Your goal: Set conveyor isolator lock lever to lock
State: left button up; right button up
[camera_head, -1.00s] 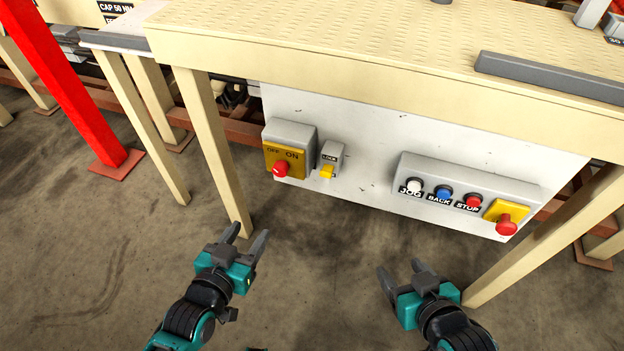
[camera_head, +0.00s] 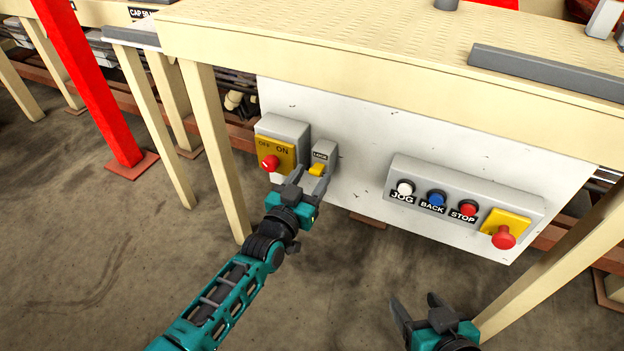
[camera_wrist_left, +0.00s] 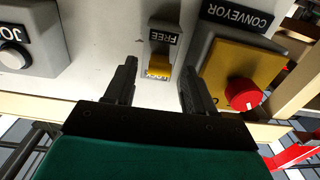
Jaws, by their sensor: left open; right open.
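The isolator lock lever (camera_head: 317,169) is a small yellow tab on a narrow grey housing (camera_head: 320,150) with a LOCK label above it. Which end the lever is set to is hard to tell. My left gripper (camera_head: 311,178) is open just below the lever; its fingers (camera_wrist_left: 157,80) stand either side of the lever in the wrist view, with no clear contact. My right gripper (camera_head: 414,303) is open and empty, lower right.
The isolator box (camera_head: 283,130) with a red knob (camera_head: 270,162) sits close left of the lever. A panel (camera_head: 465,190) with JOG, BACK, STOP and a red mushroom button is to the right. The table (camera_head: 350,45) overhangs; legs stand either side.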

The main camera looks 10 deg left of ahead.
pick_arm(q)
jog(key=shift+w+d, duration=0.2)
jog(key=shift+w, duration=0.35)
